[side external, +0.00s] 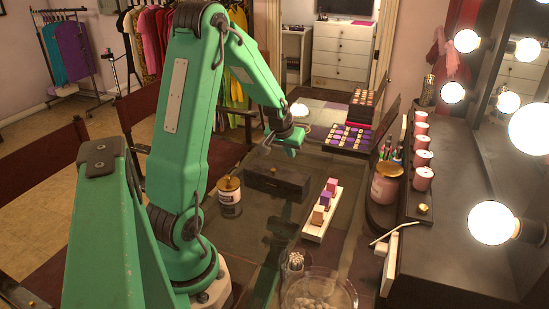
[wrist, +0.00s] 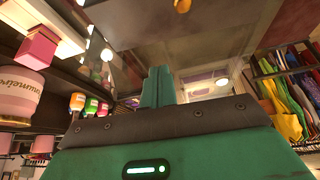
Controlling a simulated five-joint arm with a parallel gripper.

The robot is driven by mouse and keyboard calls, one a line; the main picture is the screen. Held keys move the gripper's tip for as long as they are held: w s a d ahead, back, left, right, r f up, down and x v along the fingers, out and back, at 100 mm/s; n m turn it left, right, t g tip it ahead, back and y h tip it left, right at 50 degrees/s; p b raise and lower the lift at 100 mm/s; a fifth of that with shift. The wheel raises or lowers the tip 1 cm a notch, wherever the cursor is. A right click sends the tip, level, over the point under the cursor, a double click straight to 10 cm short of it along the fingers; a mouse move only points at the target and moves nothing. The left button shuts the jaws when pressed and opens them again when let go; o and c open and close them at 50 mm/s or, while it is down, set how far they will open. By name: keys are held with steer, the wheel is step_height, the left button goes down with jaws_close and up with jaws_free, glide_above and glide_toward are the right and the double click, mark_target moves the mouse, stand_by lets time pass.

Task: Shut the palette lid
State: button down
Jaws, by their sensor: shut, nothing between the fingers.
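The palette (side external: 350,138) lies open on the glass table in the side view, with rows of purple and pink pans. Its dark lid (side external: 386,122) stands up, tilted, along the palette's right edge. My gripper (side external: 292,149) is to the left of the palette, above the table and apart from the lid. In the wrist view its green fingers (wrist: 159,86) are together with nothing between them. I cannot make out the palette clearly in the wrist view, where the gripper body covers much of the picture.
A dark box (side external: 278,183) sits below and in front of my gripper. A gold-lidded jar (side external: 229,196), a white tray of small blocks (side external: 323,212) and a pink jar (side external: 386,183) stand nearer. Stacked palettes (side external: 362,106) lie behind. Pink candles (side external: 422,159) line the shelf at right.

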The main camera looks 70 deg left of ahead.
steer(key=shift+r, duration=0.15)
steer(key=shift+r, duration=0.55)
steer(key=s+d, duration=0.6)
steer(key=s, duration=0.1)
steer(key=shift+f, duration=0.35)
steer(key=shift+s, duration=0.1)
steer(key=d+r+m+h, duration=0.2)
steer(key=d+r+m, duration=0.2)
steer(key=d+r, duration=0.65)
steer(key=s+d+r+m, duration=0.2)
steer(key=s+d, duration=0.2)
steer(key=d, duration=0.2)
steer(key=s+d+r+m+t+h, duration=0.1)
steer(key=s+d+r+m, duration=0.1)
steer(key=d, duration=0.4)
steer(key=shift+s+r, duration=0.45)
steer(key=shift+s, duration=0.4)
